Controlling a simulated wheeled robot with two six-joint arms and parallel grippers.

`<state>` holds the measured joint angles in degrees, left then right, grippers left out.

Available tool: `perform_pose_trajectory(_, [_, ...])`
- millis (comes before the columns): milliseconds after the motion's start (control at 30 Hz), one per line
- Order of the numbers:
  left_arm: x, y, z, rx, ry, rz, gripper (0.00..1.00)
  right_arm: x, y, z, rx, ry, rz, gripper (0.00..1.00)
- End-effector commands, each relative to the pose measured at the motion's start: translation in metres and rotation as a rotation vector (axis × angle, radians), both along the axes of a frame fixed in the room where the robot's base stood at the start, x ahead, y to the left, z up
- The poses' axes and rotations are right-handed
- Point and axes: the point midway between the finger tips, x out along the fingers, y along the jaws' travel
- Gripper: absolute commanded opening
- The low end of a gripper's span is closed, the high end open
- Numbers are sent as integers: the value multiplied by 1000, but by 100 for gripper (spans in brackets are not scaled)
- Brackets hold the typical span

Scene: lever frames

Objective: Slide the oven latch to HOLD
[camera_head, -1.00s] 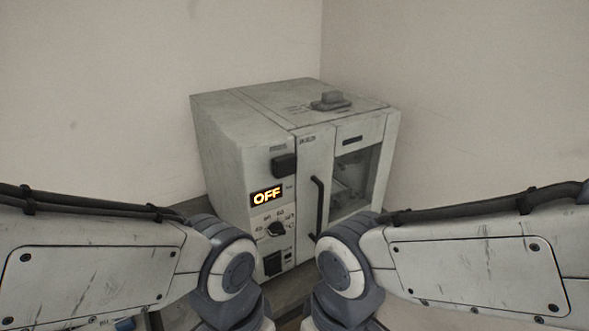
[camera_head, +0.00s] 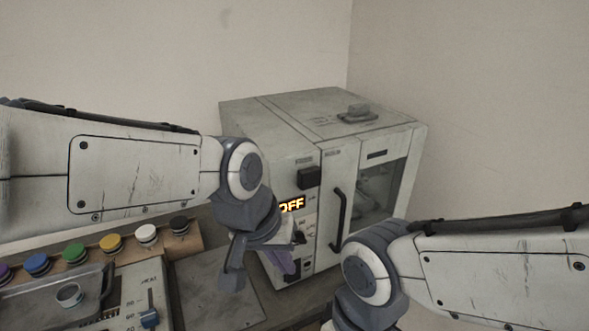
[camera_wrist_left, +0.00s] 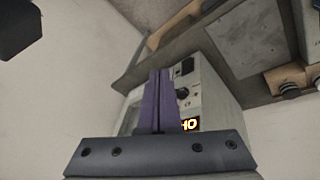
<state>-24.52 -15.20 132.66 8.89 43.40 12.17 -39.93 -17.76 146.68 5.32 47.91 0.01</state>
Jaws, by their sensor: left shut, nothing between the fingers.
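A dark block (camera_head: 309,177) sits on the front above the display. I cannot tell which one is the latch. My left gripper (camera_head: 291,266) has purple fingers and is low before the oven's control panel, apart from both blocks. The left wrist view shows its fingers (camera_wrist_left: 158,100) shut and empty. My right gripper is out of view.
A row of coloured knobs, among them a green one (camera_head: 75,253), stands at the left. Below it are a metal tray (camera_head: 60,318) and a panel with a blue slider (camera_head: 149,318). A bare plate (camera_head: 215,290) lies beside the oven. Walls close in behind it.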

Motion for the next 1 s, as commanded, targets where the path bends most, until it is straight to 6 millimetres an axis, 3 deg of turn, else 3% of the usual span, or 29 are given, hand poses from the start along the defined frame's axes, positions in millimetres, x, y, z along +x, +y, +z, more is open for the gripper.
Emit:
perform_pose_trajectory(33, [27, 9, 30, -43, -41, 109, 0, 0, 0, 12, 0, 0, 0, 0])
perform_pose_trajectory(100, [57, 21, 58, -99, -89, 237, 0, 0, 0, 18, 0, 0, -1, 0])
perform_pose_trajectory(200, [88, 39, 91, -162, -148, 380, 0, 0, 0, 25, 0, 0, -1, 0])
perform_pose_trajectory(333, [110, 55, 115, -210, -194, 483, 0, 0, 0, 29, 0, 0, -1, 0])
perform_pose_trajectory(767, [116, 59, 119, -224, -205, 510, 0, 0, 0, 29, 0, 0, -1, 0])
perform_pose_trajectory(1000, [130, 53, 98, -222, -199, 509, 0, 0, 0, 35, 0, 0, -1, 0])
